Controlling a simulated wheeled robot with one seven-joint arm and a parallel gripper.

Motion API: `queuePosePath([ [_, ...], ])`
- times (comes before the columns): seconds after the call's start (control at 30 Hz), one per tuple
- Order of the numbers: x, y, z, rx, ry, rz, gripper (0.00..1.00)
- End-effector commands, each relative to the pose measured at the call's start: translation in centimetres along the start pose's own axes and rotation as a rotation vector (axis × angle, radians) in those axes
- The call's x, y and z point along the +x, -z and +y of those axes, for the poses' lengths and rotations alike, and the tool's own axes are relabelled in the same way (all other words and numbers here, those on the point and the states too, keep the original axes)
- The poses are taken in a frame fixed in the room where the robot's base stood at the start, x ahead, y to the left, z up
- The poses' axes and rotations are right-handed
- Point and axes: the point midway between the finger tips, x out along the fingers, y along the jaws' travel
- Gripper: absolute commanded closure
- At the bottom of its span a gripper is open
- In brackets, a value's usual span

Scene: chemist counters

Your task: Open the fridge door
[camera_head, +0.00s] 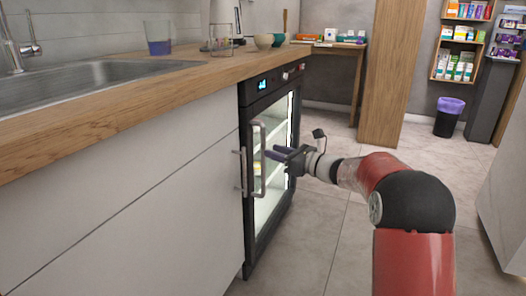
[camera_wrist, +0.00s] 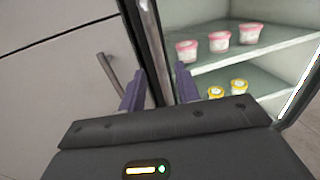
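The fridge (camera_head: 270,150) is a dark-framed unit under the wooden counter, with a lit interior behind its glass door, which looks shut. Its vertical metal handle (camera_head: 258,160) is on the door's left side. My gripper (camera_head: 274,153) is in front of the door, close to the handle. In the wrist view my gripper (camera_wrist: 160,88) has its two purple fingers apart, and the handle bar (camera_wrist: 154,45) shows between them. Whether the fingers touch the bar cannot be told. Pink and yellow tubs (camera_wrist: 221,39) stand on the fridge shelves.
A second metal handle (camera_head: 240,172) belongs to the white cabinet (camera_head: 130,195) left of the fridge; it also shows in the wrist view (camera_wrist: 108,70). The counter (camera_head: 150,80) overhangs above. Tiled floor (camera_head: 330,225) is open in front. A white unit (camera_head: 505,210) stands at far right.

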Motion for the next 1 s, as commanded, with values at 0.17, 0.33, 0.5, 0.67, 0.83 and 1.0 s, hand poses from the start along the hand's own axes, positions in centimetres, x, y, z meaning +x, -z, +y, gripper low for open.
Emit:
queuePosePath([
  [0.17,3.1,0.1,0.1,-0.001,-0.003,0.001,0.67],
  [0.33,4.8,0.1,0.1,-0.002,-0.001,0.002,0.67],
  [0.5,5.2,0.1,0.0,-0.002,0.001,0.003,0.67],
  [0.67,5.2,0.1,0.0,-0.002,0.000,0.003,0.67],
  [0.83,5.2,0.1,0.0,-0.002,0.000,0.003,0.88],
  [1.0,5.2,0.0,0.0,-0.002,0.000,0.003,1.00],
])
